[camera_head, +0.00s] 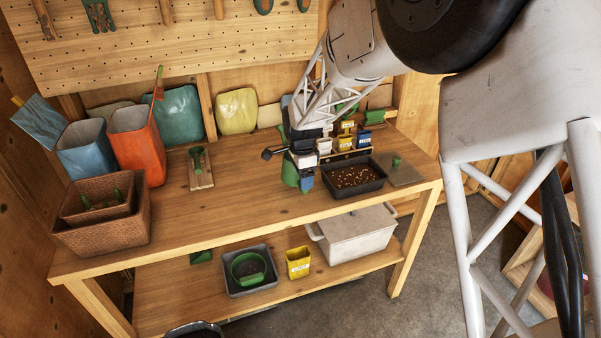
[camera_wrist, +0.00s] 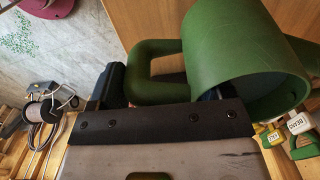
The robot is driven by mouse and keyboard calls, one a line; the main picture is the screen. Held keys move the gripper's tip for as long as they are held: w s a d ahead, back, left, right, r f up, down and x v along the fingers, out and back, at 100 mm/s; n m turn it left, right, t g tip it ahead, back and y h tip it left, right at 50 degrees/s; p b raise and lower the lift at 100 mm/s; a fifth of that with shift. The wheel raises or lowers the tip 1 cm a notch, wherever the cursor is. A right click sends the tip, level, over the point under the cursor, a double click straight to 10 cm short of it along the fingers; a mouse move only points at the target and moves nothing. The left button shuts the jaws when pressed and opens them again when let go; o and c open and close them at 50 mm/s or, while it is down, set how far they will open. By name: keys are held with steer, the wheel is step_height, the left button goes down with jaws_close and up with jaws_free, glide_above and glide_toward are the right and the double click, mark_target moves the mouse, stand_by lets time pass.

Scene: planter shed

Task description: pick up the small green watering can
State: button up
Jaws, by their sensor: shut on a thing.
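The small green watering can (camera_wrist: 235,55) fills the upper right of the wrist view. Its round body lies with the open rim toward the lower right, and its looped handle (camera_wrist: 155,48) points left. My gripper (camera_wrist: 165,92) is shut on the can, with one dark finger left of the handle and the other partly hidden by the body. In the head view my gripper (camera_head: 303,168) is over the front middle of the workbench, and a little of the green can (camera_head: 290,173) shows beside it. I cannot tell whether the can touches the bench.
A dark tray of soil (camera_head: 352,178) sits just right of my gripper on the workbench (camera_head: 225,215). Small labelled seed boxes (camera_head: 346,137) stand behind it. Wicker baskets (camera_head: 105,228) and an orange pot (camera_head: 136,140) stand left. The bench between is mostly clear.

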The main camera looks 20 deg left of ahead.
steer(key=s+d+r, duration=0.1)
steer(key=s+d, duration=0.7)
steer(key=s, duration=0.2)
steer(key=shift+r, duration=0.15)
stand_by(0.9)
steer(key=shift+s+d, duration=0.15)
steer(key=shift+s, duration=0.15)
steer(key=shift+d, duration=0.1)
stand_by(0.8)
steer(key=w+d+r+n+h, duration=0.1)
steer(key=w+d+r+n, duration=0.2)
steer(key=w+d+n, duration=0.6)
steer(key=shift+w+d+r, duration=0.15)
steer(key=shift+w+d, duration=8.15)
steer(key=shift+d, duration=1.05)
steer(key=shift+f, duration=0.2)
steer(key=shift+d+f+h, duration=0.15)
steer(key=shift+f+h, duration=0.5)
steer(key=shift+h, duration=0.45)
